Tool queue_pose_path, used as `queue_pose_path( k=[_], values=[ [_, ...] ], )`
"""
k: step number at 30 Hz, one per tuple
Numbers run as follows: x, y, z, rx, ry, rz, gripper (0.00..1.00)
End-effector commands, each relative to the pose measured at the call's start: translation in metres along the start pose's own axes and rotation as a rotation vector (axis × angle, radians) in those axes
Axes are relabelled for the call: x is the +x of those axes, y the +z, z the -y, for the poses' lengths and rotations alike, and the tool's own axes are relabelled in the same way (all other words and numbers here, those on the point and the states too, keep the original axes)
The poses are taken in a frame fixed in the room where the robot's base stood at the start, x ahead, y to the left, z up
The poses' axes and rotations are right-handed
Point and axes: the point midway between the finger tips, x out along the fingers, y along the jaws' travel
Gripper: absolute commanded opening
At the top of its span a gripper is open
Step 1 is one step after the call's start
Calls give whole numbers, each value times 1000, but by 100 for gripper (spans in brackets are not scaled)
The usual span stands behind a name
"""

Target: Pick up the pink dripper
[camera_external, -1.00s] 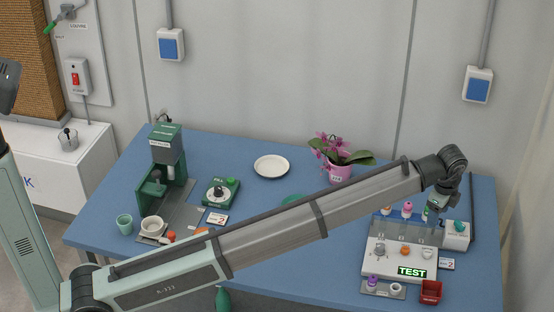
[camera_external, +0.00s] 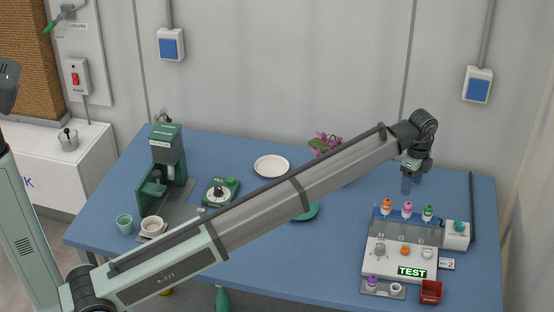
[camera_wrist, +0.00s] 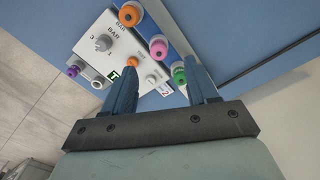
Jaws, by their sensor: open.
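The pink dripper (camera_external: 407,208) stands in the rack at the back of the white test unit, between an orange dripper (camera_external: 387,204) and a green dripper (camera_external: 428,212). In the wrist view the pink dripper (camera_wrist: 158,49) shows beyond the gap between my fingers, with the orange dripper (camera_wrist: 130,15) and the green dripper (camera_wrist: 179,75) on either side. My gripper (camera_external: 406,187) is open and empty, above and behind the rack in the external view. Its two blue fingers also show in the wrist view (camera_wrist: 160,75), apart from the drippers.
The white test unit (camera_external: 377,264) has knobs and a lit TEST sign. A purple-topped dripper (camera_external: 371,283), a white ring-shaped piece (camera_external: 396,288) and a red box (camera_external: 431,291) are at its front. A dark rod (camera_external: 472,205) lies right.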

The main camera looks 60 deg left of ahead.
Motion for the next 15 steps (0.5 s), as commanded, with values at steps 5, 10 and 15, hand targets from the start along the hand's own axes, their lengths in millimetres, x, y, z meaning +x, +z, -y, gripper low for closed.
queue_pose_path(
  k=[5, 10, 15],
  values=[
    [22, 0, -1, 0, 1, 1, 58],
    [28, -1, -1, 0, -1, 0, 58],
    [46, -5, -3, 0, 1, 1, 58]
  ],
)
